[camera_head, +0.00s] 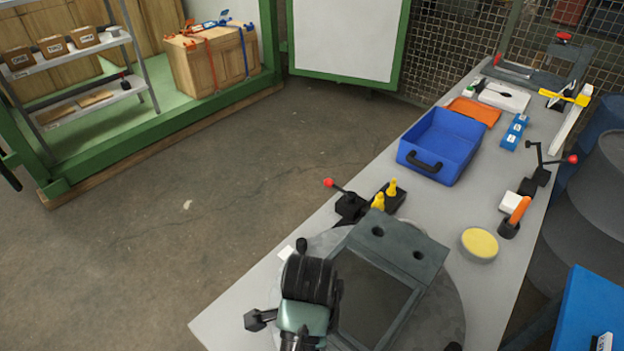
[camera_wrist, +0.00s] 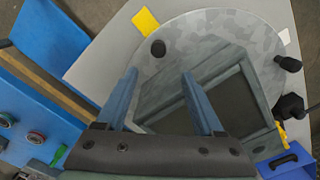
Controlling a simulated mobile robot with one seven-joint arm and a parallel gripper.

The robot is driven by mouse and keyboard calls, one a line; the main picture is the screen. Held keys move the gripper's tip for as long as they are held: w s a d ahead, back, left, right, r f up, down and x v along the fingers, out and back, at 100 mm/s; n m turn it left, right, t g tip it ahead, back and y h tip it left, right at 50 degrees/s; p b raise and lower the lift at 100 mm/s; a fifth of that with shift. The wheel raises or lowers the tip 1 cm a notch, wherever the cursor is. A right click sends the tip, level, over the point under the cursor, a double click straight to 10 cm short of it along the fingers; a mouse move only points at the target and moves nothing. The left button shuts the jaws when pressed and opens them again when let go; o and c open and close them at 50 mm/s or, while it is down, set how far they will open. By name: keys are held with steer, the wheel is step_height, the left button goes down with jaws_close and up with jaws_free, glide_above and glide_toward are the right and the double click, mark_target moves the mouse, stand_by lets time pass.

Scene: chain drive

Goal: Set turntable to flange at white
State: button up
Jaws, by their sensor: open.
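The turntable (camera_head: 447,305) is a round mottled grey disc on the bench; it also fills the middle of the wrist view (camera_wrist: 215,38). A dark grey block frame with two holes (camera_head: 400,243) sits on it. A white tag (camera_head: 287,254) lies at the disc's edge, near a black knob (camera_head: 301,245); both show at upper right in the wrist view, tag (camera_wrist: 284,37) and knob (camera_wrist: 288,63). A yellow tag (camera_wrist: 145,22) and another black knob (camera_wrist: 158,48) show at upper left. My gripper (camera_wrist: 160,74) is open and empty over the disc, its fingers apart. In the head view my wrist hides part of the disc.
A red-knobbed black clamp (camera_head: 350,204) with yellow pegs (camera_head: 378,202) stands beside the turntable. A blue tray (camera_head: 440,146) lies beyond it. A yellow round pad (camera_head: 479,244) and an orange-handled tool (camera_head: 518,211) are to the right. The floor at left is clear.

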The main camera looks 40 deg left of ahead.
steer(key=f, duration=0.6)
steer(key=f+p, duration=0.1)
steer(key=f, duration=0.5)
steer(key=shift+s+f, duration=0.2)
steer(key=shift+f, duration=0.15)
jaws_close()
stand_by(0.9)
